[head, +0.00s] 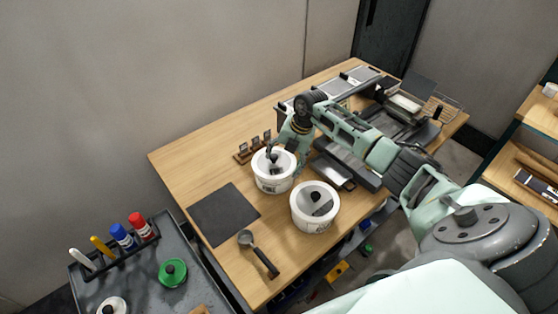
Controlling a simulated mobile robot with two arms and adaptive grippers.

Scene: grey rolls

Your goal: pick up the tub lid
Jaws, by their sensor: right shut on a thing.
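Two white tubs stand on the wooden table. The left tub (274,184) has a pale top with a dark spot near its middle, where my right gripper (272,156) comes down from the upper right. My right gripper is shut on what looks like the tub lid (264,162) by its knob, and its fingers hide most of that knob. I cannot tell whether the lid is lifted off the rim. The right tub (314,222) stands nearer, with a black knob and a grey patch showing at its top. My left gripper is not in view.
A dark mat (224,213) and a black-handled scoop (259,254) lie left of the tubs. A small wooden rack (252,148) stands behind. A grey cart (140,272) holds markers and a green lid (173,272). Dark trays (345,160) crowd the right; the table's left end is clear.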

